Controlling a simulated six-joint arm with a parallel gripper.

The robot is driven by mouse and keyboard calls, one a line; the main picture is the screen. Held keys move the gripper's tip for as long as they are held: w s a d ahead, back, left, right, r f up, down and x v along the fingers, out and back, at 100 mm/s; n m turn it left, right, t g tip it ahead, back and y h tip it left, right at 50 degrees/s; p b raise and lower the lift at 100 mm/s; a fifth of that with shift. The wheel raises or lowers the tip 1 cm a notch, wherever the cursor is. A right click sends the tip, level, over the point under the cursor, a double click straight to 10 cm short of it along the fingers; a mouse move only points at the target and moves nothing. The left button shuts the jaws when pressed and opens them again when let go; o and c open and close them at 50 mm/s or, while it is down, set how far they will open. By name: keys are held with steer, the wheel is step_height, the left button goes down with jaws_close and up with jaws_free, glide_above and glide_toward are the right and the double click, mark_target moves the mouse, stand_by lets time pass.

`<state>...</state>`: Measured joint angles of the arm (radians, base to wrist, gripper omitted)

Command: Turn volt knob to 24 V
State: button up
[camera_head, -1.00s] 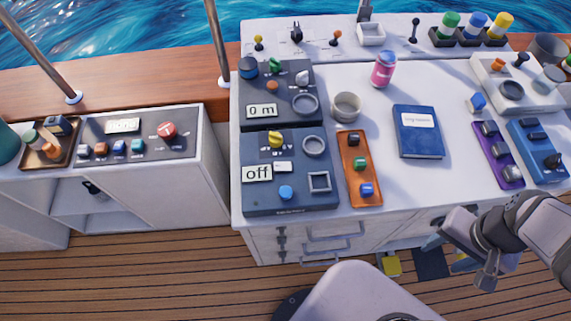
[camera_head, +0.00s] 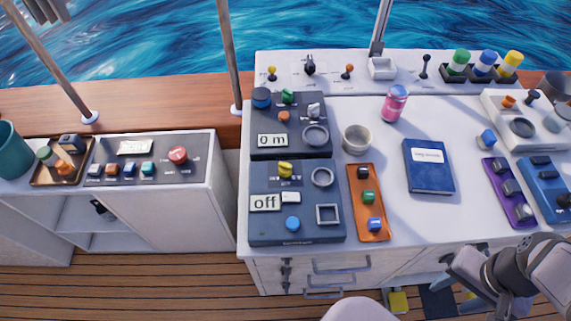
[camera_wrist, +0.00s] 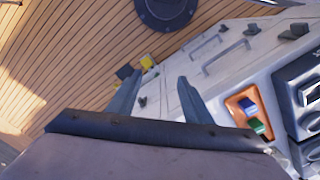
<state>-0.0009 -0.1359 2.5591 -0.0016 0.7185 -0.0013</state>
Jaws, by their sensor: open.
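A dark blue panel (camera_head: 253,233) on the white counter has a display (camera_head: 265,203) reading "off". A yellow knob (camera_head: 285,169) sits near its top and a blue round knob (camera_head: 292,223) near its bottom. Their small labels are too blurred to read, so I cannot tell which is the volt knob. A second dark panel behind has a display (camera_head: 272,141) reading "0 m". My gripper (camera_wrist: 160,98) is open and empty, its two bluish fingers apart above the deck, off the counter's front edge at the lower right of the head view, away from the panels.
An orange tray (camera_head: 371,233) with several knobs lies right of the panel. A purple strip (camera_head: 523,218) lies farther right. The left cabinet (camera_head: 215,200) carries another control panel.

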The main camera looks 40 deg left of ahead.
steer(key=w+a+r+n, duration=0.3)
steer(key=w+a+n, duration=0.4)
steer(key=a+n, duration=0.15)
step_height(320, 180, up, 4)
steer(key=n+p, duration=0.3)
steer(key=n, duration=2.4)
glide_above(287, 164)
steer(key=shift+w+d+y, duration=0.15)
steer(key=shift+d+y, duration=0.15)
steer(key=shift+d, duration=0.15)
steer(key=shift+s+a+n, duration=0.25)
steer(key=shift+a, duration=0.05)
steer(key=shift+a+f+p, duration=0.1)
steer(key=shift+f+p, duration=1.15)
steer(key=shift+f, duration=2.35)
steer(key=c, duration=1)
